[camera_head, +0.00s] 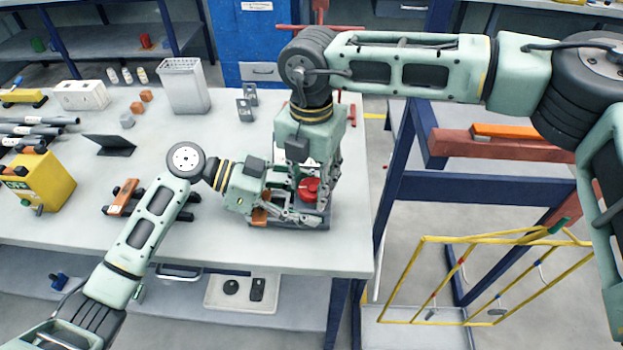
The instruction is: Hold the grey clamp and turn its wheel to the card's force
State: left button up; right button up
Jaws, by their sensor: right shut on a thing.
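The grey clamp (318,222) sits on the bench near its right front part, mostly hidden behind both grippers. Its red wheel (309,189) shows on top. My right gripper (312,187) points down from above and is shut on the red wheel. My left gripper (292,205) comes in from the left, low at the clamp's side, with its fingers around or beside the clamp body; their grip is hidden. No readable force card shows; a dark tilted stand (110,145) on the bench faces away or is too small to read.
A yellow box (45,182), an orange-and-black tool (124,196), a white perforated bin (184,86) and small orange blocks (137,106) stand on the bench (230,255). Grey brackets (246,108) stand behind the clamp. A blue frame (470,190) and yellow rack (420,275) are right.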

aim_at(311, 186)
jog(key=shift+w+a+m, duration=0.1)
jog(key=shift+a+m, duration=0.05)
jog(key=shift+m, duration=1.15)
jog(key=shift+r+m, duration=0.1)
jog(key=shift+m, duration=0.2)
jog(key=o, duration=1.1)
jog(key=shift+r, duration=3.95)
